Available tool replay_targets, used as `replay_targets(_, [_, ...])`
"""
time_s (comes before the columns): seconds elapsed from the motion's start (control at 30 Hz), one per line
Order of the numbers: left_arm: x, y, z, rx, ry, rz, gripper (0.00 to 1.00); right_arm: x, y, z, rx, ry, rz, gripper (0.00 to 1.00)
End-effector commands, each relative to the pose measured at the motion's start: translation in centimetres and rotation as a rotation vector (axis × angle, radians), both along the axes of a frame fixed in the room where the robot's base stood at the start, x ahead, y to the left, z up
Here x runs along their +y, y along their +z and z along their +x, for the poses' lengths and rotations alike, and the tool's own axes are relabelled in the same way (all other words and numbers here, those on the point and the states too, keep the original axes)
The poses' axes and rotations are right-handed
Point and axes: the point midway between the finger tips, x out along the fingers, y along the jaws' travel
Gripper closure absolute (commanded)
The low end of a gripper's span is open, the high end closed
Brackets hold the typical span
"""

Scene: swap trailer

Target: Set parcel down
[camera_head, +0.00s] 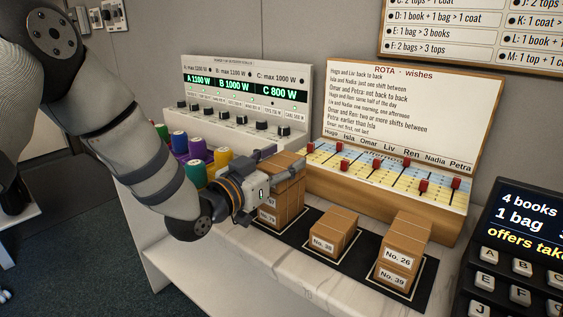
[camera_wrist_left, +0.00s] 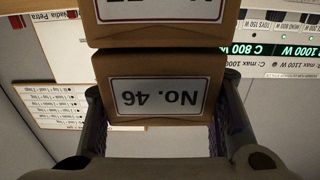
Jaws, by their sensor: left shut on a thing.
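My left gripper (camera_head: 268,170) is shut on a brown cardboard parcel (camera_head: 287,163) at the top of the left stack. In the left wrist view, which is upside down, the gripper (camera_wrist_left: 164,112) has one finger on each side of this parcel, labelled No. 46 (camera_wrist_left: 157,98). Another labelled parcel (camera_wrist_left: 150,22) is directly under it; whether they touch is unclear. A single parcel No. 38 (camera_head: 333,235) sits on the middle square of the black mat (camera_head: 362,268). Parcel No. 26 (camera_head: 407,235) sits on No. 39 (camera_head: 396,275) on the right square. My right gripper is not in view.
A wooden rota board (camera_head: 415,110) with red pegs stands behind the parcels. A power panel (camera_head: 245,90) with knobs stands at the back left, with coloured spools (camera_head: 197,147) before it. A dark keypad display (camera_head: 520,250) is at the right. The white counter front (camera_head: 300,262) is clear.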

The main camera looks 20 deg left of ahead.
Motion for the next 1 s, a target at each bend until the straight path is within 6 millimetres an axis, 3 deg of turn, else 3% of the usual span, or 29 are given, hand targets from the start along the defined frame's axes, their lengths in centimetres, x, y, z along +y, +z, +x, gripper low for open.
replay_targets(0.07, [0.0, -0.3, 0.0, 0.001, 0.000, -0.001, 0.82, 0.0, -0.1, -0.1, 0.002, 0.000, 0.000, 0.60])
replay_targets(0.1, [0.0, -0.3, 0.0, 0.001, 0.000, 0.000, 0.42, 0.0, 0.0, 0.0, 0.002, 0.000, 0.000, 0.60])
replay_targets(0.17, [0.0, -0.3, 0.0, 0.001, 0.000, 0.000, 0.31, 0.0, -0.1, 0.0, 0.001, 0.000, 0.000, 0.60])
replay_targets(0.57, [0.2, 0.3, -0.5, 0.000, 0.001, 0.000, 0.31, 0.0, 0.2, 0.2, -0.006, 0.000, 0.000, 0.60])
replay_targets(1.0, [3.6, 0.3, -9.6, -0.001, 0.002, -0.001, 0.31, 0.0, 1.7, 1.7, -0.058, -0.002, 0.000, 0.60])
